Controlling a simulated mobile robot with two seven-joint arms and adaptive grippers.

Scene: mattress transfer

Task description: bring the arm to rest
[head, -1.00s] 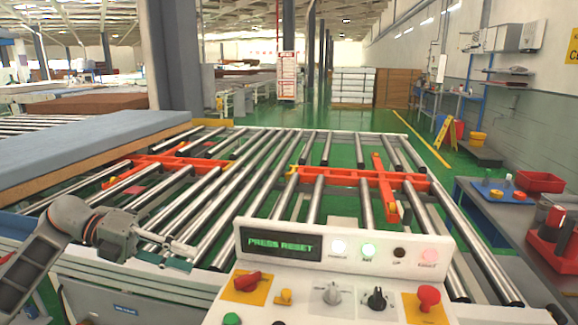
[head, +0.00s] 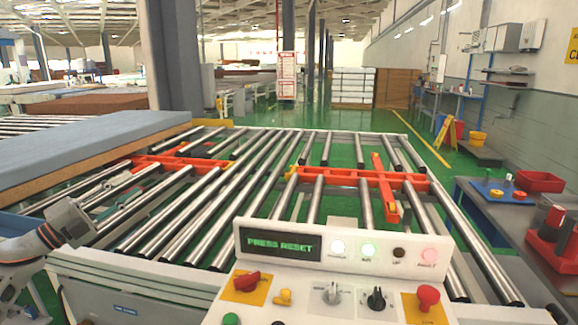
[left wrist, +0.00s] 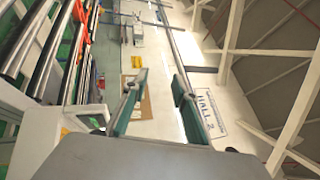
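My left arm comes in at the lower left of the head view. Its gripper (head: 108,196) reaches over the left part of the roller table (head: 180,225) and is partly lost among the rollers. In the left wrist view my left gripper (left wrist: 160,78) has its two green-grey fingers apart, with nothing between them. A wall sign reading "HALL 2" (left wrist: 203,110) shows beyond them. A blue-grey mattress (head: 80,140) lies at the left of the head view, clear of the fingers. My right gripper is not in view.
The control panel (head: 340,285) stands at front centre; its display (head: 280,243) reads PRESS RESET. It carries a red knob (head: 247,281), dark knob (head: 376,299) and red button (head: 428,297). A side bench (head: 500,215) with red trays stands right. Orange bars cross the rollers.

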